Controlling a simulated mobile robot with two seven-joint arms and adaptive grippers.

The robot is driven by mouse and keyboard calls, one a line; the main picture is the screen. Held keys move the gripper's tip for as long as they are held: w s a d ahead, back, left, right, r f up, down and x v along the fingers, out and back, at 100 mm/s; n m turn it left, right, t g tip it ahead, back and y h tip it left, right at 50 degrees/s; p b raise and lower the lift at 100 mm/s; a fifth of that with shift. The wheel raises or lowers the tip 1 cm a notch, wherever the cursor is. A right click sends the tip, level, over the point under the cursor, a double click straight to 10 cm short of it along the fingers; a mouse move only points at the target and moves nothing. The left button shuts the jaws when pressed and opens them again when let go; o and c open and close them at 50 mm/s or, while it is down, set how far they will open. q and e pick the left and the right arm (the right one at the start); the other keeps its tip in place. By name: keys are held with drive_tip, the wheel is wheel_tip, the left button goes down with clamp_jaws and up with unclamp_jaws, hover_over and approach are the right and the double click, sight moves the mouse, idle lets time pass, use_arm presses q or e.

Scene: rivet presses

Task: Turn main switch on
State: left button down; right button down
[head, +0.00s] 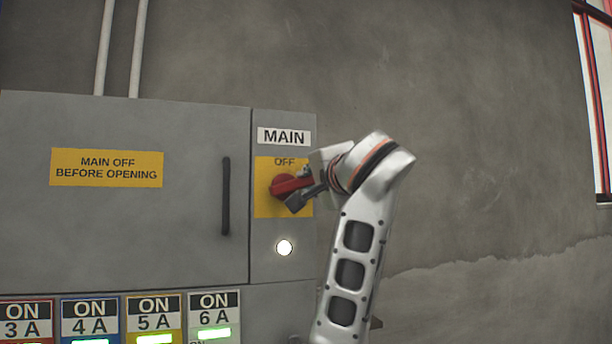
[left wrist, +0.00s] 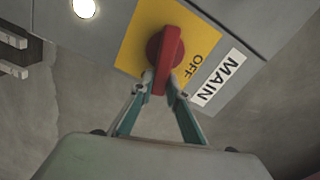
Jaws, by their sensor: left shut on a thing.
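The main switch (head: 283,186) is a red rotary knob on a yellow plate, under a white MAIN label (head: 284,137). It sits on the right column of a grey cabinet. My left gripper (head: 306,189) reaches it from the right and is shut on the red handle. In the left wrist view the red handle (left wrist: 168,62) lies between the two fingers of the gripper (left wrist: 166,88). The word OFF shows on the plate above the knob. The handle appears roughly level in the head view, tilted slightly. A white lamp (head: 284,247) below the switch is bright. My right gripper is not in view.
The cabinet door (head: 120,230) has a black vertical handle (head: 226,196) and a yellow warning label (head: 107,167). Several ON-labelled panels (head: 214,303) line the bottom left, some with green lights. The wall to the right is bare, with a window (head: 600,110) at the edge.

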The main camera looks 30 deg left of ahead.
use_arm(q)
drive_tip(key=shift+d+f+m, duration=0.1)
drive_tip(key=shift+f+m, duration=0.2)
drive_tip(key=shift+m, duration=0.5)
drive_tip(key=shift+f+m, duration=0.3)
drive_tip(key=shift+m, duration=0.5)
drive_tip(key=c, duration=2)
unclamp_jaws()
drive_tip(key=shift+o, duration=0.2)
drive_tip(key=shift+w, duration=0.1)
drive_tip(key=v, duration=0.7)
drive_tip(key=shift+s+d, duration=0.2)
drive_tip(key=shift+s, duration=0.05)
drive_tip(key=shift+f, duration=0.1)
